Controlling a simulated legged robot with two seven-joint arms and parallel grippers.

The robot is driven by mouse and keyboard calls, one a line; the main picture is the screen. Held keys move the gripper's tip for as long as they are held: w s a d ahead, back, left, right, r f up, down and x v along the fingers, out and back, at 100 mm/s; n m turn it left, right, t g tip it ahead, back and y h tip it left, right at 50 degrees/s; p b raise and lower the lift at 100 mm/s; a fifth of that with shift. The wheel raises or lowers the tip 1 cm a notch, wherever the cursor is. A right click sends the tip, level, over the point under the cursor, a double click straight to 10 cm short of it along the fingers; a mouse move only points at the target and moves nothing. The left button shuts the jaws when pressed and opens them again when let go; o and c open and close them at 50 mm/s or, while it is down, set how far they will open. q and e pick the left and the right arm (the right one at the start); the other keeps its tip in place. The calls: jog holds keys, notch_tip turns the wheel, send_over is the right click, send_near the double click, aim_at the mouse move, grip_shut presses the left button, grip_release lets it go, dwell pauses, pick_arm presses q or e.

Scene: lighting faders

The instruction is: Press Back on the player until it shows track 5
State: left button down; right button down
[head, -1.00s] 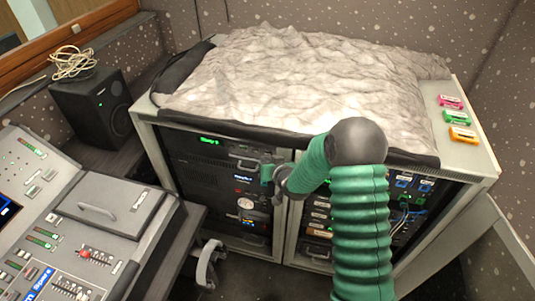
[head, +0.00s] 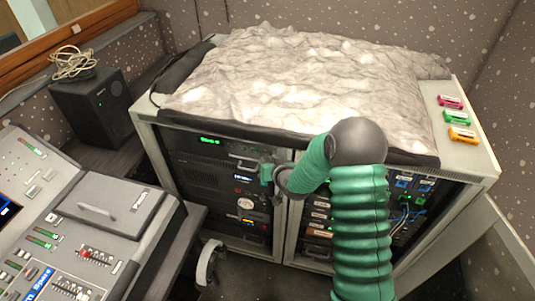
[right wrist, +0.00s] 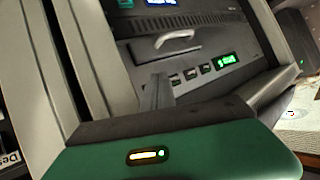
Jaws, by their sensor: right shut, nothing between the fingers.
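The player (head: 185,143) appears to be the top unit in the rack's left bay, with a small green display (head: 209,140) whose text is too small to read. In the right wrist view the unit appears upside down, with its green display (right wrist: 228,60) lit and a row of small buttons (right wrist: 198,71) beside it. My right gripper (head: 262,170) is at the front of that bay. In the right wrist view its shut, empty fingers (right wrist: 156,88) point at the panel near the button row; contact cannot be told. My left gripper is not in view.
A grey crumpled cover (head: 300,75) lies over the rack top. Three coloured cassettes (head: 456,117) lie at its right edge. A mixing desk (head: 100,225) stands at left, with a black speaker (head: 92,105) behind it. A pull handle (right wrist: 178,41) juts from the unit below the player.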

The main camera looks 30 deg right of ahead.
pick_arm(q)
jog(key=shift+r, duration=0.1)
pick_arm(e)
jog(key=shift+w+d+r, duration=0.1)
jog(key=shift+w+d, duration=0.1)
jog(key=shift+d, duration=0.1)
dwell(0.4)
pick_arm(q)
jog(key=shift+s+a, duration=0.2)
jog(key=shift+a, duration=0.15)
pick_arm(e)
jog(key=shift+w+d+r, duration=0.3)
jog(key=shift+d+r, duration=0.1)
jog(key=shift+r, duration=0.1)
dwell(0.3)
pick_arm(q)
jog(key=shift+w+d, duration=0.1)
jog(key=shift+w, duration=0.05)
pick_arm(e)
jog(key=shift+a, duration=0.2)
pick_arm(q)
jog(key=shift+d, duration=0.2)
pick_arm(e)
jog(key=shift+s+f, duration=0.1)
jog(key=shift+f, duration=0.05)
